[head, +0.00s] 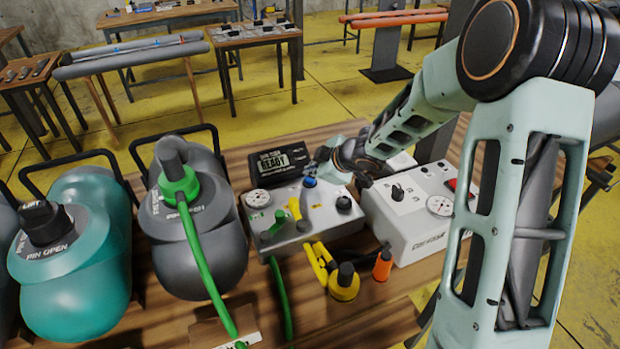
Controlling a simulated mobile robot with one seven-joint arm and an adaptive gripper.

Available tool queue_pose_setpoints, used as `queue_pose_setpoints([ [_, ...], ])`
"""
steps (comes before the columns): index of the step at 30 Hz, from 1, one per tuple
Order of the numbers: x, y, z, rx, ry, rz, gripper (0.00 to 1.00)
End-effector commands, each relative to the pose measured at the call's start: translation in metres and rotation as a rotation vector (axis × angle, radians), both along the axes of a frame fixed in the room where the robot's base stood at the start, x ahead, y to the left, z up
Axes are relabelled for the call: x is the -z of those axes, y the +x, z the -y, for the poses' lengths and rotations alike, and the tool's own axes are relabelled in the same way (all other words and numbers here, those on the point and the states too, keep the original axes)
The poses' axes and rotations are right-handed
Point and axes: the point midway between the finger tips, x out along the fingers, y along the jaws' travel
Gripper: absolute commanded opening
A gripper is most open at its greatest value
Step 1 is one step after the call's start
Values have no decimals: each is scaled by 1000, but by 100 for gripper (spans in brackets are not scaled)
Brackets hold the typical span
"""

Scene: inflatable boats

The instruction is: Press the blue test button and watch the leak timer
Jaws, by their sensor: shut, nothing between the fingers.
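The blue button (309,182) stands on top of a light grey control box (322,218) in the middle of the bench. My gripper (314,170) is shut and empty, with its tips right at the button's back edge; I cannot tell whether they touch it. My arm comes in from the right. A black display unit (277,161) behind the box shows the word READY; its smaller upper line is too small to read with certainty.
A second light box (420,212) with a knob and gauge stands to the right. A grey float (195,240) with a green hose and a teal float (75,265) lie left. Yellow (344,285) and orange (382,265) fittings sit in front.

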Motion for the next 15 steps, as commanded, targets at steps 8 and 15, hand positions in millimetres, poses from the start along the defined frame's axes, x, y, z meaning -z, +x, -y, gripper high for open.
queue_pose_setpoints([
  [8,3,0,0,1,1,0,0],
  [15,6,0,0,1,1,0,0],
])
